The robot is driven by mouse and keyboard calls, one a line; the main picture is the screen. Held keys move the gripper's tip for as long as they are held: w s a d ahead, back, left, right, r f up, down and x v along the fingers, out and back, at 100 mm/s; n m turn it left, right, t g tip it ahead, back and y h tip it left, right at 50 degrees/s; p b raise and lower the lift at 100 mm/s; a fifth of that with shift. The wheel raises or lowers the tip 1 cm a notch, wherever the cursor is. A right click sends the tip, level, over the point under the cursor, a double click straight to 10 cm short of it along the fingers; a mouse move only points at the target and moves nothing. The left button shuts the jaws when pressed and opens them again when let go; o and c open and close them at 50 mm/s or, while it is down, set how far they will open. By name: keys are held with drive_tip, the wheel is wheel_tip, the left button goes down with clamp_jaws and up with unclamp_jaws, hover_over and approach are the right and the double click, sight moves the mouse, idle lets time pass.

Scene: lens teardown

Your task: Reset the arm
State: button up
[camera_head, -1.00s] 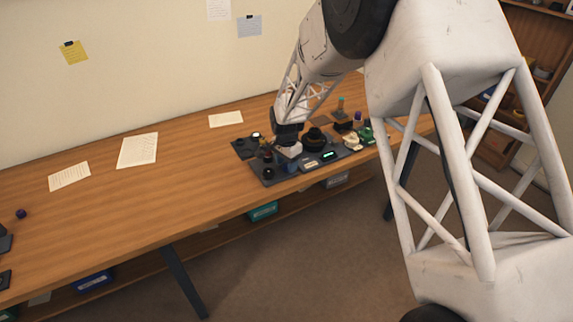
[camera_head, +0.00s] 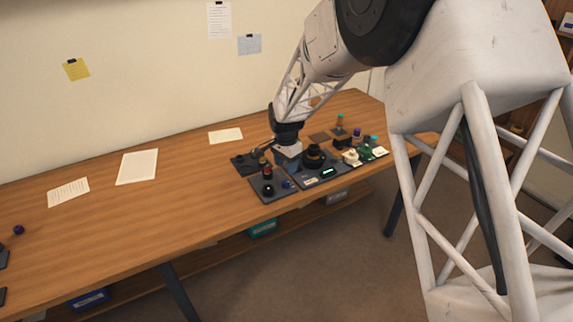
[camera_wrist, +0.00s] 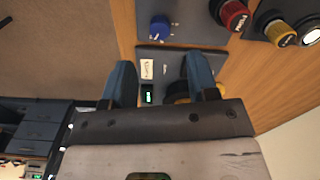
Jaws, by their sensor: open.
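My gripper (camera_head: 287,153) is over the dark trays on the bench in the head view, in front of the wall. In the wrist view its two blue fingers (camera_wrist: 160,82) are spread apart, with nothing held between them. A dark tray with a small green display (camera_wrist: 147,93) lies beyond the fingers. A dark round part with a yellowish band (camera_wrist: 178,90) is partly hidden by the right finger. The black lens-like part (camera_head: 313,157) stands beside the gripper in the head view.
In the wrist view a blue knob (camera_wrist: 160,27), a red-capped part (camera_wrist: 234,15) and a yellow-ringed part (camera_wrist: 277,31) are near the gripper. A green board (camera_head: 367,153) and a purple-topped part (camera_head: 357,133) stand to the right. The bench's left-middle (camera_head: 150,215) is clear.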

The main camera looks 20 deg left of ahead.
drive_tip(key=shift+d+r, duration=0.35)
drive_tip(key=s+d+r+n, duration=0.1)
drive_tip(key=s+d+r, duration=0.45)
drive_tip(key=d, duration=0.25)
drive_tip(key=s+d+r+n+t, duration=0.1)
drive_tip(key=s+d+r, duration=0.3)
drive_tip(key=d+r, duration=0.35)
drive_tip(key=s+d+r+n, duration=0.1)
drive_tip(key=s+d+r, duration=0.4)
drive_tip(key=d, duration=0.3)
drive_tip(key=s+d+r+n, duration=0.1)
drive_tip(key=s+d, duration=0.7)
drive_tip(key=s, duration=0.5)
drive_tip(key=s+d+r+n+t, duration=0.1)
drive_tip(key=s+d+r+n, duration=0.1)
drive_tip(key=s+d, duration=0.6)
drive_tip(key=shift+s+d+r+t, duration=0.15)
drive_tip(key=shift+s+t, duration=0.15)
drive_tip(key=shift+s, duration=2.7)
